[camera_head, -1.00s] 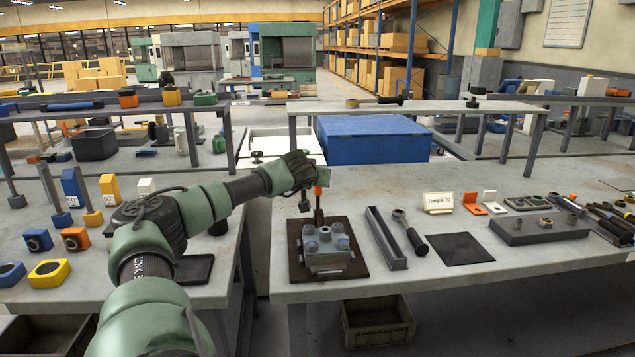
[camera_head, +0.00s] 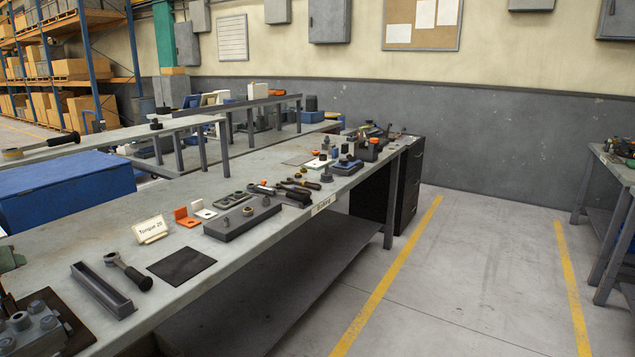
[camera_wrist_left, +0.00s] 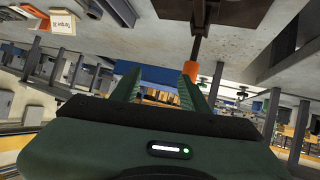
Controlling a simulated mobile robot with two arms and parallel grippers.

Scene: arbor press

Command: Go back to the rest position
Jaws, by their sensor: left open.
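In the left wrist view my left gripper (camera_wrist_left: 160,82) is open, with its two green fingers apart and nothing between them. An orange-ended dark rod (camera_wrist_left: 204,76) stands close by the right finger in that view; whether they touch I cannot tell. In the head view only a small green part of my left gripper (camera_head: 9,260) shows at the left edge. Below it a grey metal fixture (camera_head: 32,326) on a dark plate is cut by the lower left corner. My right gripper is not in view.
The bench (camera_head: 195,262) carries a grey channel (camera_head: 103,291), a ratchet wrench (camera_head: 128,272), a black mat (camera_head: 181,266), a "Torque 20" sign (camera_head: 150,229) and a long grey block (camera_head: 243,220). A blue box (camera_head: 65,190) is behind. Open floor (camera_head: 455,270) lies right.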

